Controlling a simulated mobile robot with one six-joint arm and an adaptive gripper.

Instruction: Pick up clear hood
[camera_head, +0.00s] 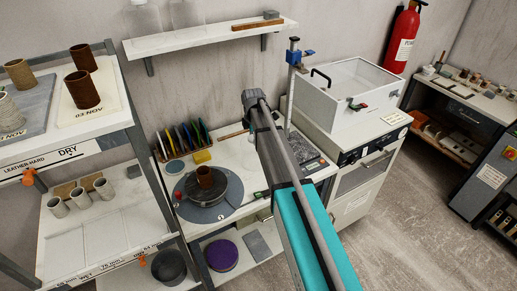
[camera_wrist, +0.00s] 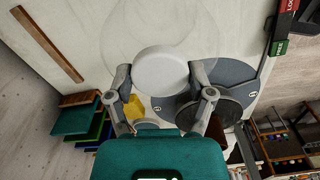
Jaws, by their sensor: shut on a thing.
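The clear hood (camera_wrist: 163,66) shows in the wrist view as a see-through rounded shape with a pale, round part at its middle. My gripper (camera_wrist: 160,80) has one finger on each side of that pale part and is shut on it. The hood's clear wall is faint, and its lower edge is hard to make out. In the head view my arm crosses the middle of the picture, and I cannot make out the gripper or the hood there.
The worktop below holds a grey wheel (camera_head: 222,197) with a brown pot (camera_head: 205,177), and a rack of coloured cards (camera_head: 182,139). A blue-clamped stand (camera_head: 293,55) and a white cabinet with a clear-lidded box (camera_head: 345,95) are to the right. Shelves with pots stand at left.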

